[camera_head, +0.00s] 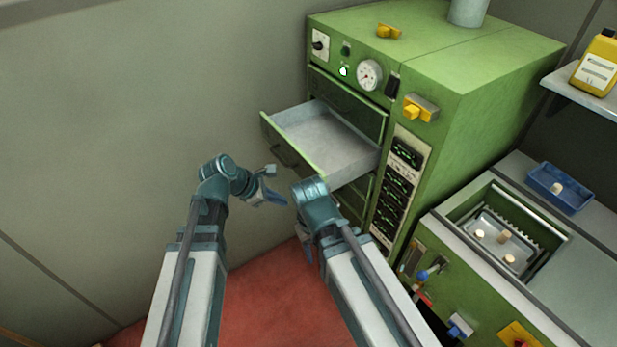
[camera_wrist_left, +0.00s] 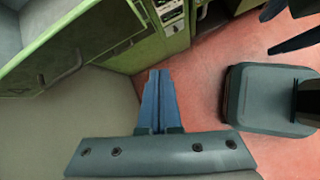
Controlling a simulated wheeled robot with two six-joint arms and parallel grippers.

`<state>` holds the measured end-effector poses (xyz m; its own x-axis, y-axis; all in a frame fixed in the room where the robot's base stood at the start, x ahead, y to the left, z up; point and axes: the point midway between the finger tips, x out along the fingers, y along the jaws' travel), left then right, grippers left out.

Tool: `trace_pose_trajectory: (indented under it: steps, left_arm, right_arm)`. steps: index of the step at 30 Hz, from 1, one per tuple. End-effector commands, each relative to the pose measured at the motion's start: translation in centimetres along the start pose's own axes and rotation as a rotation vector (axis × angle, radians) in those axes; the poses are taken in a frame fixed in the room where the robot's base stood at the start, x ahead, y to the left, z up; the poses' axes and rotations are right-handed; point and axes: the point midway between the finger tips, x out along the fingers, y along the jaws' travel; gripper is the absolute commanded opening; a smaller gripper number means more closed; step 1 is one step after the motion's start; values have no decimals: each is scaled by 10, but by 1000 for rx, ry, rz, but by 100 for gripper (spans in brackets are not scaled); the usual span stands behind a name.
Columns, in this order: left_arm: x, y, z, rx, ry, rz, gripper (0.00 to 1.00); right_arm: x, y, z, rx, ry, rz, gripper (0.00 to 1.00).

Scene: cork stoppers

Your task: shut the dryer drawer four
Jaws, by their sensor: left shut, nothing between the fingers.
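The green dryer (camera_head: 480,100) stands against the wall with one drawer (camera_head: 322,140) pulled far out to the left. The drawer has an empty-looking grey tray inside and a dark handle on its green front; I cannot read its number. My left gripper (camera_head: 270,194) is shut and empty, just below and in front of the drawer front, apart from it. In the left wrist view the shut blue fingers (camera_wrist_left: 158,76) point toward the dryer's lower body, with the drawer front (camera_wrist_left: 85,35) at upper left. My right gripper (camera_head: 304,240) is mostly hidden behind its arm.
Closed drawers lie above and below the open one. A green bench with a recessed tray (camera_head: 505,240) of corks and a blue bin (camera_head: 560,187) stands at right. Red floor (camera_head: 265,290) is clear between my arms.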

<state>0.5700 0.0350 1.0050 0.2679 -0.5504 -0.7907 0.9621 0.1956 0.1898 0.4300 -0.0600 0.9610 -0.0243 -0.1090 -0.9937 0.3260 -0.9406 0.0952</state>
Motion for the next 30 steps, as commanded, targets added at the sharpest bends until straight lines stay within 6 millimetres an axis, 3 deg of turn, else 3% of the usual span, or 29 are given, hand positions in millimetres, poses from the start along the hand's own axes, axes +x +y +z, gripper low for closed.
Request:
trace_pose_trajectory:
  steps: [1,6,14,20,30]
  left_arm:
    - [-10,13,5,-100,-30,24,0]
    - [-22,32,10,-319,-102,61,0]
    - [-20,35,11,-372,-120,67,0]
    - [7,37,11,-368,-120,65,0]
    - [74,43,17,-366,-119,66,0]
  right_arm:
    - [-8,1,0,0,0,0,50]
    - [-13,1,1,0,0,0,50]
    - [-10,1,1,0,0,0,50]
    - [10,-1,-1,0,0,0,50]
    - [58,-6,-3,0,0,0,50]
